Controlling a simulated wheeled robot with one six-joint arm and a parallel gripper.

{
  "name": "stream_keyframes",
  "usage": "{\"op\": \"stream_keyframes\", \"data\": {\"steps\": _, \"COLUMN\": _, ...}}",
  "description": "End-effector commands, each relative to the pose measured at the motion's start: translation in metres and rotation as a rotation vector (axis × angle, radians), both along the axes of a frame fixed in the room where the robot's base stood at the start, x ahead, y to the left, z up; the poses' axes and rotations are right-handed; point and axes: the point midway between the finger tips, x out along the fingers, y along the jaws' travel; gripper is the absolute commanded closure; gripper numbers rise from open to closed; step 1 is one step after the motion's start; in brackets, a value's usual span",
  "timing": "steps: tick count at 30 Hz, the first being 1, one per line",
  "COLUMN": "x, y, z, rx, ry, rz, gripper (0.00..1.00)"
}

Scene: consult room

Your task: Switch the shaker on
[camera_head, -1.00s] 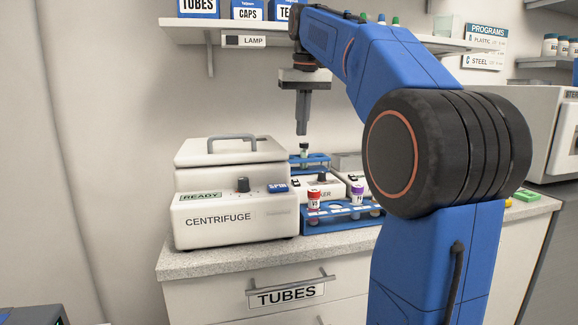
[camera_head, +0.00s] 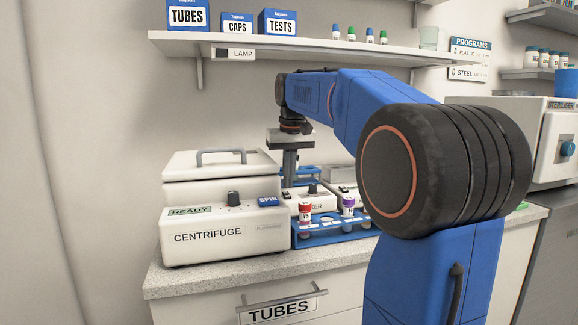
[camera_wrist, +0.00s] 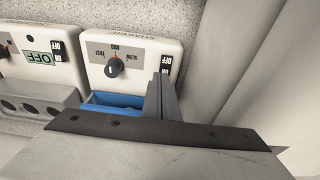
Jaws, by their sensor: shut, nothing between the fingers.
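The shaker (camera_head: 322,203) is a white box on the counter, partly hidden in the head view by the tube rack and my arm. In the wrist view the shaker (camera_wrist: 137,50) shows a black knob (camera_wrist: 114,66) on a grey dial and a black on/off rocker switch (camera_wrist: 166,63). My gripper (camera_wrist: 161,82) is shut and empty, its fingertips close by the switch; I cannot tell whether they touch it or which way it is set. In the head view my gripper (camera_head: 289,184) points down over the shaker's left part.
The centrifuge (camera_head: 215,237) stands left of the shaker. A blue tube rack (camera_head: 330,236) with red- and purple-capped tubes stands in front. A neighbouring white device (camera_wrist: 45,50) shows a green OFF display and its own switch. A shelf (camera_head: 370,53) runs above.

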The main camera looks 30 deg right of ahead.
Motion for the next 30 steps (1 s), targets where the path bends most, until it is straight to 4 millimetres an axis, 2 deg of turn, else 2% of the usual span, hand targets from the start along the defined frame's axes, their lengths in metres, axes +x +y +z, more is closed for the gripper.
{"op": "stream_keyframes", "data": {"steps": 6, "x": 0.002, "y": -0.001, "z": -0.011, "rx": 0.0, "ry": 0.0, "rz": 0.0, "gripper": 1.0}}
{"op": "stream_keyframes", "data": {"steps": 17, "x": 0.002, "y": -0.001, "z": -0.012, "rx": 0.001, "ry": 0.003, "rz": 0.0, "gripper": 1.0}}
{"op": "stream_keyframes", "data": {"steps": 30, "x": 0.014, "y": -0.004, "z": -0.027, "rx": 0.04, "ry": 0.14, "rz": 0.0, "gripper": 1.0}}
